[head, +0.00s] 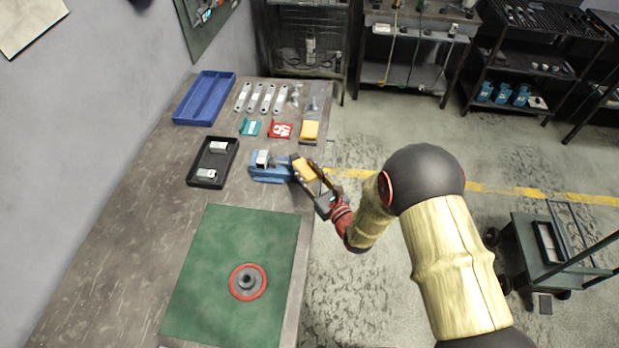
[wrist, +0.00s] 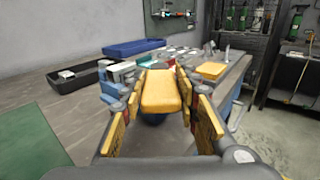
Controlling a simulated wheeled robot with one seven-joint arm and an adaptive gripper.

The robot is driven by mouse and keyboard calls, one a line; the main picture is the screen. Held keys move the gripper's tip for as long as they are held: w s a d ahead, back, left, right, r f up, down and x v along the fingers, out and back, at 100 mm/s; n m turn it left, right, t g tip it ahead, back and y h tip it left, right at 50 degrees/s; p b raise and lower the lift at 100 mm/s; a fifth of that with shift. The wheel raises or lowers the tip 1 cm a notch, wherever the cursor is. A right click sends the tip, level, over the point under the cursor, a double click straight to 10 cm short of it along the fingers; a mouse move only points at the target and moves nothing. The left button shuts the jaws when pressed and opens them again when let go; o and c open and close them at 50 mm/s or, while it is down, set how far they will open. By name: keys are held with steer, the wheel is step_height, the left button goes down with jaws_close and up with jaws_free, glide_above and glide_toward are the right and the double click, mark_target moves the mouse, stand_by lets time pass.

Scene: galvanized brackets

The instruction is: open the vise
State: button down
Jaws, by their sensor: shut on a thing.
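The blue vise (head: 268,175) sits on the bench near its right edge, with a grey metal piece (head: 263,157) at its jaws. A yellow block-like handle (head: 303,170) is at the vise's right end. My gripper (head: 309,171) reaches in from the right and is shut on this yellow handle. In the wrist view the handle (wrist: 161,92) lies between the two yellow-padded fingers of my gripper (wrist: 161,84). The handle and fingers hide most of the vise there. How wide the vise jaws stand apart is too small to tell.
A black tray (head: 194,183) with grey parts lies left of the vise, and a blue tray (head: 180,119) behind it. Metal brackets (head: 267,98), a red piece (head: 280,131) and another yellow block (head: 309,132) lie beyond.

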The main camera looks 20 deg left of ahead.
steer(key=shift+s+a+m+t+h, duration=0.1)
steer(key=shift+a+m+t+h, duration=0.05)
steer(key=shift+m+t+h, duration=0.15)
steer(key=c, duration=1.4)
jaws_free()
steer(key=shift+o, duration=0.4)
steer(key=v, duration=1.2)
steer(key=shift+c, duration=0.3)
